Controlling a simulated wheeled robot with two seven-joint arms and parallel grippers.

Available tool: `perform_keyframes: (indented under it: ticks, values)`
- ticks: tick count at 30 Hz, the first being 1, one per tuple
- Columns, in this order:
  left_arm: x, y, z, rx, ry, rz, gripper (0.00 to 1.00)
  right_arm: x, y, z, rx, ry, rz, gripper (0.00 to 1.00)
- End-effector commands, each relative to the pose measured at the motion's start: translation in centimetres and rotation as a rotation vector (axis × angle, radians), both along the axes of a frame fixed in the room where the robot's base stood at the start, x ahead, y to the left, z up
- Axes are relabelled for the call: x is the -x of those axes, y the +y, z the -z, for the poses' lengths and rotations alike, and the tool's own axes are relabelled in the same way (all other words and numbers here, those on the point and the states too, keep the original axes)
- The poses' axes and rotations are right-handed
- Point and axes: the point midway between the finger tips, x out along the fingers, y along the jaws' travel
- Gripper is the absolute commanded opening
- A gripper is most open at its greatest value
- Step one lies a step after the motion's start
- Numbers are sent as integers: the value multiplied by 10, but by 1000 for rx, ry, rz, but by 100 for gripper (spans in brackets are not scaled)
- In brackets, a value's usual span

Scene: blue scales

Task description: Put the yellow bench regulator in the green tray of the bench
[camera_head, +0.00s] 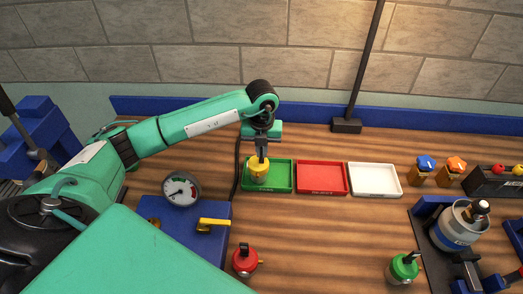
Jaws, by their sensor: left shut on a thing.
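The yellow bench regulator (259,173) is at the left part of the green tray (293,177). I cannot tell whether it rests on the tray floor or hangs just above it. My left gripper (262,155) comes down from above and is shut on the top of the yellow regulator. The gripper hides the regulator's upper part. My right gripper is not in view.
A red tray (321,178) and a white tray (375,180) stand right of the green one. A blue box with a gauge (181,190), a red regulator (244,261) and a green regulator (403,268) stand nearer. A dark post (347,124) stands behind the trays.

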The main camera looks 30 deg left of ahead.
Motion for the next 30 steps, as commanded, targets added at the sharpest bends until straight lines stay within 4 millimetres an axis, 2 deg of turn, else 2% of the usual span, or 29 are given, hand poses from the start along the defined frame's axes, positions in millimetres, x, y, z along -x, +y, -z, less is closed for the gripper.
perform_keyframes:
  ticks: [1, 4, 14, 15, 18, 29, 30]
  values:
    - [1, 0, 6, 0, 4, -1, 0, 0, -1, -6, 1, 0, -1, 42]
    - [0, 0, 14, 0, 0, 0, 0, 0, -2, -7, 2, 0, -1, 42]
    - [0, 0, 20, 0, -1, 0, 0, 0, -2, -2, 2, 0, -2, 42]
    - [0, 0, 19, 0, -1, 0, 12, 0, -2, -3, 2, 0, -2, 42]
    - [0, 0, 19, 0, 0, 0, 28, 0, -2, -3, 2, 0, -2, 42]
    - [0, 0, 14, 0, -1, 0, 28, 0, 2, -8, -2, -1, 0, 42]
    - [-1, 0, 13, 0, -2, 0, 28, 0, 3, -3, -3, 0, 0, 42]
